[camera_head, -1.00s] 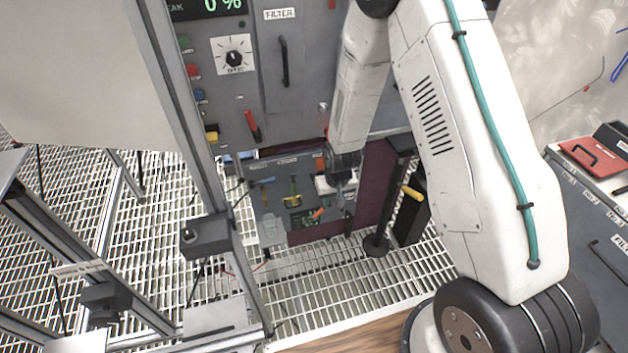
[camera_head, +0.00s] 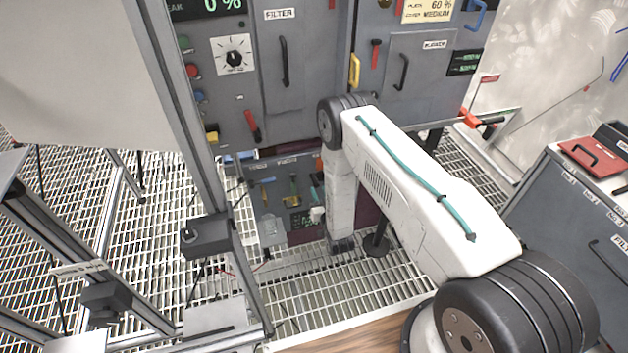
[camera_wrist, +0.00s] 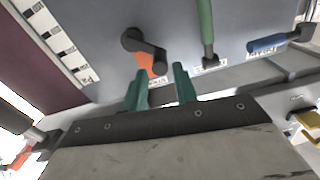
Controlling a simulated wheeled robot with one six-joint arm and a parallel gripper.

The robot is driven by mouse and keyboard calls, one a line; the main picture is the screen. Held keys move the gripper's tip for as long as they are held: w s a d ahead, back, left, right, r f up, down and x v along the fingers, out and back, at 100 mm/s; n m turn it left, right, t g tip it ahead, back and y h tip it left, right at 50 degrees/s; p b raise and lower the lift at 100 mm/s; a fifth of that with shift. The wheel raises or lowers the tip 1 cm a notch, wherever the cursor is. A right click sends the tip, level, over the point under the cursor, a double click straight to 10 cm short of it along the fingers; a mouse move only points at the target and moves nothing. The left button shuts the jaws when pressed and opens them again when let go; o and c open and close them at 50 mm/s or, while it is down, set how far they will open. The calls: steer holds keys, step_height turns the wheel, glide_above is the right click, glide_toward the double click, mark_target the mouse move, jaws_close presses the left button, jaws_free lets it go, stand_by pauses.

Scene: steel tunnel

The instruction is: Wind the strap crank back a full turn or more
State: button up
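In the wrist view, a small dark crank (camera_wrist: 146,48) sticks out from a grey panel just beyond my fingertips. The crank lies ahead of the gap, apparently apart from both fingers.
A green-handled lever (camera_wrist: 206,30) and a blue-handled one (camera_wrist: 267,44) stand close by on the right in the wrist view. In the head view, a low grey panel (camera_head: 268,225) stands on the grating. A metal frame post (camera_head: 180,110) rises to its left.

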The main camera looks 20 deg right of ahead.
mark_target(314, 180)
steer(key=w, duration=0.7)
steer(key=shift+w, duration=0.1)
jaws_close()
